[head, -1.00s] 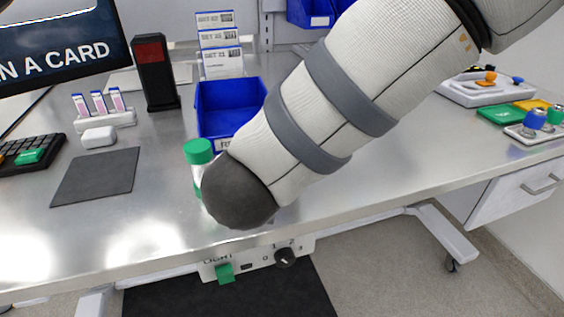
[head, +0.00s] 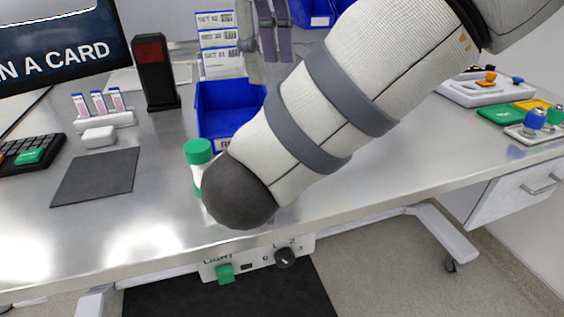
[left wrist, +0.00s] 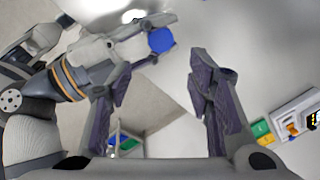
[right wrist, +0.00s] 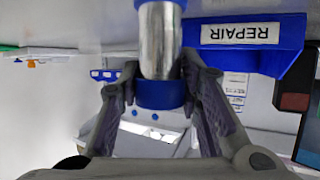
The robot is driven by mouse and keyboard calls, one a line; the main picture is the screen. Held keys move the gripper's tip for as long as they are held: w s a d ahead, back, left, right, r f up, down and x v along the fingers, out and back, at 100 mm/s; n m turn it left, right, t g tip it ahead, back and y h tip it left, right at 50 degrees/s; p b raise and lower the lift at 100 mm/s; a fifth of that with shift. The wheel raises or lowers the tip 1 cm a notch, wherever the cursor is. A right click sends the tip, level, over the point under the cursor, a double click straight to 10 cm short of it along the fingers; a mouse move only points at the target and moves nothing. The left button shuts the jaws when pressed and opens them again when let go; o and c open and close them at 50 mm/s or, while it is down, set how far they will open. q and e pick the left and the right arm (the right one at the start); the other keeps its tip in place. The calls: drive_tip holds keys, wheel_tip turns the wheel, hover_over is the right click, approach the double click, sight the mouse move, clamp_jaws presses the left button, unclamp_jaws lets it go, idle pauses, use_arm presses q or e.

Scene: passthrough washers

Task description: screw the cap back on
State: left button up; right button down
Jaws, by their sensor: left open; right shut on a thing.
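In the right wrist view my right gripper (right wrist: 158,78) is shut on a silver cylinder (right wrist: 160,42) with a blue band (right wrist: 161,96) at its lower end, between the fingers. More blue shows at its top, cut off by the frame. In the left wrist view a round blue end (left wrist: 160,40) shows at my right gripper, upper left. My left gripper (left wrist: 160,68) is open and empty, apart from it. In the head view the left gripper's fingers (head: 268,52) hang at the top, above the blue bin. The cylinder is not visible in the head view. I cannot tell which blue end is the cap.
A green-capped bottle (head: 198,152) stands on the metal table, partly hidden by my arm. A blue bin (head: 222,103) stands behind it. A dark post (head: 154,75), grey mat (head: 95,177) and keyboard (head: 30,149) are at left. Small parts on trays (head: 530,130) lie at right.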

use_arm(q)
drive_tip(key=shift+f, duration=0.15)
drive_tip(key=f, duration=0.4)
drive_tip(key=d+f, duration=0.1)
drive_tip(key=f, duration=0.2)
drive_tip(key=w+f, duration=0.1)
drive_tip(key=f, duration=0.3)
drive_tip(key=shift+d+f, duration=0.3)
drive_tip(key=shift+d, duration=0.05)
drive_tip(key=c, duration=1.1)
drive_tip(key=o, duration=1.3)
